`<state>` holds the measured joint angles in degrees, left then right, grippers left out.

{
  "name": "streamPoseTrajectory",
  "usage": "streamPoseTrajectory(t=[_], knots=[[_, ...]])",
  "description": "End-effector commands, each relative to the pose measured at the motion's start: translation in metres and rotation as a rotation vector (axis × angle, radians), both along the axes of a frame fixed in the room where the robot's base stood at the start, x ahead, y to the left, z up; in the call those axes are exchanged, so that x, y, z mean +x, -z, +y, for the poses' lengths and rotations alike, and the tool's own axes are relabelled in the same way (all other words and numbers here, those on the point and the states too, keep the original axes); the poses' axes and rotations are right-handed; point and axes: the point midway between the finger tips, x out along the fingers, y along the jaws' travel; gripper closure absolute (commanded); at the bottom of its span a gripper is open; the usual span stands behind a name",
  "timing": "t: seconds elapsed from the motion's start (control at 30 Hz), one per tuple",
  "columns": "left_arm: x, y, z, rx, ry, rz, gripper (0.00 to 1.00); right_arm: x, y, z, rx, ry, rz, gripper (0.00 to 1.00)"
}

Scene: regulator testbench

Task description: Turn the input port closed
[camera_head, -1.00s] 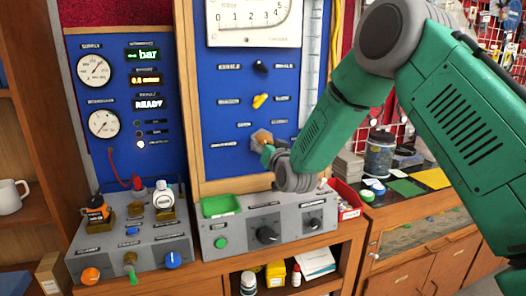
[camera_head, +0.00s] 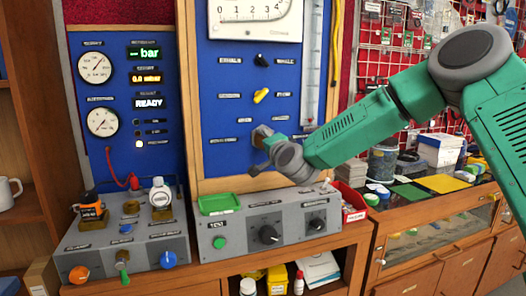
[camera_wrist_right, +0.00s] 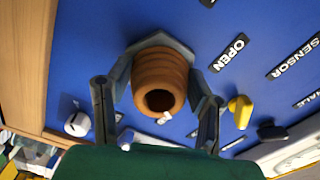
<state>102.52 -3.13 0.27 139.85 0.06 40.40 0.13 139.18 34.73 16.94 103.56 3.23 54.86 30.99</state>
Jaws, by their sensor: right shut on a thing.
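The input port (camera_wrist_right: 160,80) shows in the right wrist view as a brown, ribbed, hollow fitting on the blue panel (camera_wrist_right: 100,30), with a grey hexagonal collar behind it. My right gripper (camera_wrist_right: 158,92) has a dark finger on each side of the port and is shut on it. In the head view my right gripper (camera_head: 262,150) is at the lower part of the middle blue panel, and it and the wrist hide most of the port. An OPEN label (camera_wrist_right: 229,52) is on the panel beside the port. My left gripper is not in view.
A yellow knob (camera_head: 261,96) and a black knob (camera_head: 261,60) sit above the port. Below are a grey control box (camera_head: 265,229) with a green tray (camera_head: 218,203) and a second box (camera_head: 128,248) with bottles. A red bin (camera_head: 351,205) stands close under my right arm.

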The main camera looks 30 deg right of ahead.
Motion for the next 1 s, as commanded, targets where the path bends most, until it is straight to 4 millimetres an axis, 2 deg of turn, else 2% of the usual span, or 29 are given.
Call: streamPoseTrajectory(t=[0.03,0.2,0.5,1.0], knots=[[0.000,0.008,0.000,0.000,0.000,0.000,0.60,-0.001,0.005,-0.004,0.042,0.008,-0.008,0.82],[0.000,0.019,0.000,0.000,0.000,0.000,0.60,-0.001,0.007,-0.004,0.169,0.009,-0.035,0.82],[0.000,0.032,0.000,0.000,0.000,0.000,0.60,-0.001,0.006,-0.004,0.314,0.010,-0.068,0.81],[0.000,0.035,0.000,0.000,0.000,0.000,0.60,0.000,0.007,-0.003,0.364,0.010,-0.075,0.81]])
